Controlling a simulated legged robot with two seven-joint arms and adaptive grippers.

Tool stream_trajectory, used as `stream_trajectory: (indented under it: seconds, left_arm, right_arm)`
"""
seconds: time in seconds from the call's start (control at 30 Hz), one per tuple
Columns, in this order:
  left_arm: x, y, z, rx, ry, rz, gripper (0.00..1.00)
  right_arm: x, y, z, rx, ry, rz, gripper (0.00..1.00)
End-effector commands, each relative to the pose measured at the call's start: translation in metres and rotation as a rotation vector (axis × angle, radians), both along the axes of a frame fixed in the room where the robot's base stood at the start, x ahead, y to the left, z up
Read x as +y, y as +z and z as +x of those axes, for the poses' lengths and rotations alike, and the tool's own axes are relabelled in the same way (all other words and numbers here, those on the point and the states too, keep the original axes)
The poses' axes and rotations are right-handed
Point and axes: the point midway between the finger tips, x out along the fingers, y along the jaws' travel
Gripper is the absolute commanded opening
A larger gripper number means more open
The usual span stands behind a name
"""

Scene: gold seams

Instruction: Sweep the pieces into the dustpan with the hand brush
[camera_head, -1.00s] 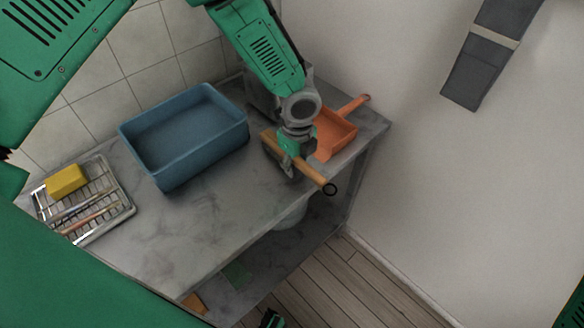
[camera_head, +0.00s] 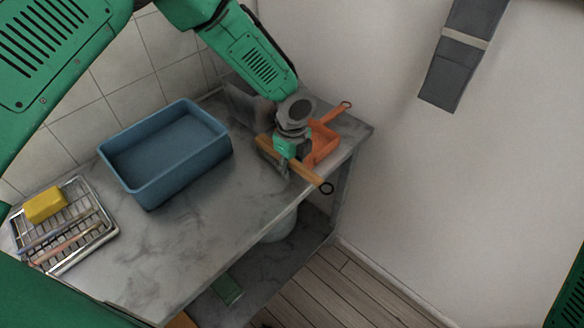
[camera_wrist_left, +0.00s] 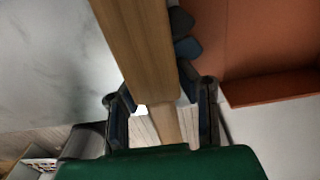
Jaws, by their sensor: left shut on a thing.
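My left gripper (camera_head: 284,162) is shut on the hand brush (camera_head: 309,177), whose wooden handle has a dark ring at its near end. The handle also runs between my fingers in the left wrist view (camera_wrist_left: 138,45). The brush's bristles are hidden. The orange dustpan (camera_head: 328,148) lies at the table's right end, just right of my gripper, with its handle toward the wall. It fills the upper right of the wrist view (camera_wrist_left: 270,45). My gripper partly covers the dustpan in the head view. I cannot make out the pieces. My right gripper is not in view.
A blue basin (camera_head: 142,192) stands left of my gripper on the grey marbled table (camera_head: 215,235). A wire rack (camera_head: 98,238) with a yellow sponge (camera_head: 45,205) and slim tools lies at the far left. A grey container (camera_head: 240,98) is behind my arm. The front middle is clear.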

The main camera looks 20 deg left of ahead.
Motion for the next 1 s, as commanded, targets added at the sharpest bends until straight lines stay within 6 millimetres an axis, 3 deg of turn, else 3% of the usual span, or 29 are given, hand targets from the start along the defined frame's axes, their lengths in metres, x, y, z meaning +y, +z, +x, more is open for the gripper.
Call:
stream_trajectory:
  seconds: [0.6,1.0]
  left_arm:
    - [-0.026,0.004,0.024,-0.003,-0.001,-0.003,0.00]
    - [-0.029,0.007,0.026,-0.004,-0.001,-0.002,0.00]
  right_arm:
    - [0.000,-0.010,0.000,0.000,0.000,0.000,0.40]
    - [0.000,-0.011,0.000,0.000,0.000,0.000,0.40]
